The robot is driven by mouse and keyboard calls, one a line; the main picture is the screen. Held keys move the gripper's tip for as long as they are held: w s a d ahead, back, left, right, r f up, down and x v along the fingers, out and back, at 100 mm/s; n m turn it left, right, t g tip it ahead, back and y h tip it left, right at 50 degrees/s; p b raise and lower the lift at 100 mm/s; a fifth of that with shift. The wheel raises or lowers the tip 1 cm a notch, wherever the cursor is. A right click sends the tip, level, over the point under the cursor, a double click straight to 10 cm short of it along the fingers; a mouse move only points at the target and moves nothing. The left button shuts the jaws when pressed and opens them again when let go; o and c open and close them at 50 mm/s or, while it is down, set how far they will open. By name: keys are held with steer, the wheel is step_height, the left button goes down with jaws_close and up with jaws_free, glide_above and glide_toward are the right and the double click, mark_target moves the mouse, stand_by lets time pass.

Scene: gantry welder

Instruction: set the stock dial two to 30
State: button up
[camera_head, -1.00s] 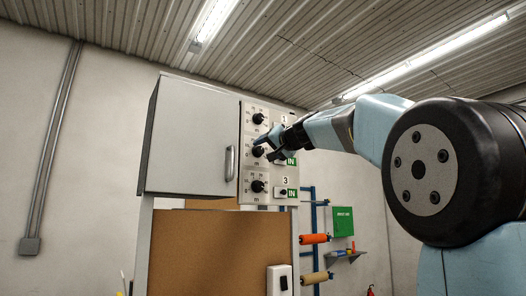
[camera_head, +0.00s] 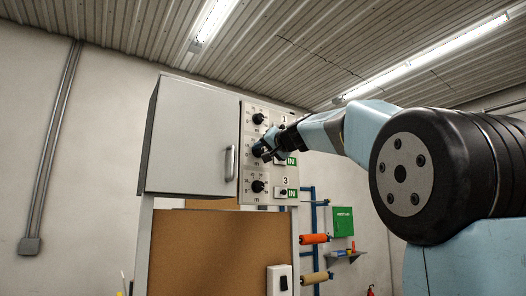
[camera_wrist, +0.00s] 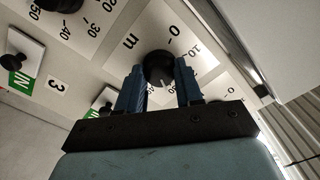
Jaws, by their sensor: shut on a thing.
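The middle dial, stock dial two, is a black round knob on a light grey plate. In the wrist view, the knob (camera_wrist: 158,67) sits between the blue fingertips of my gripper (camera_wrist: 159,86), which are shut on its two sides. Near the knob I read 0 and 10 on the plate; other numbers are partly hidden by the fingers. A pale pointer mark shows on the knob's lower side, but I cannot tell which number it points to. In the head view, my gripper (camera_head: 262,149) covers most of this dial.
Above and below are the top dial (camera_head: 258,118) and bottom dial (camera_head: 258,186). Switches with green IN labels (camera_head: 292,161) stand just right of the dials. A grey cabinet door (camera_head: 190,137) with a handle (camera_head: 230,163) is at left.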

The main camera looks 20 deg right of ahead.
steer(key=shift+c, duration=1.3)
steer(key=shift+n, duration=0.3)
steer(key=o, duration=1)
steer(key=shift+o, duration=0.2)
steer(key=v, duration=1.3)
steer(key=shift+s, duration=0.3)
steer(key=shift+d, duration=0.15)
steer(key=shift+f, duration=0.1)
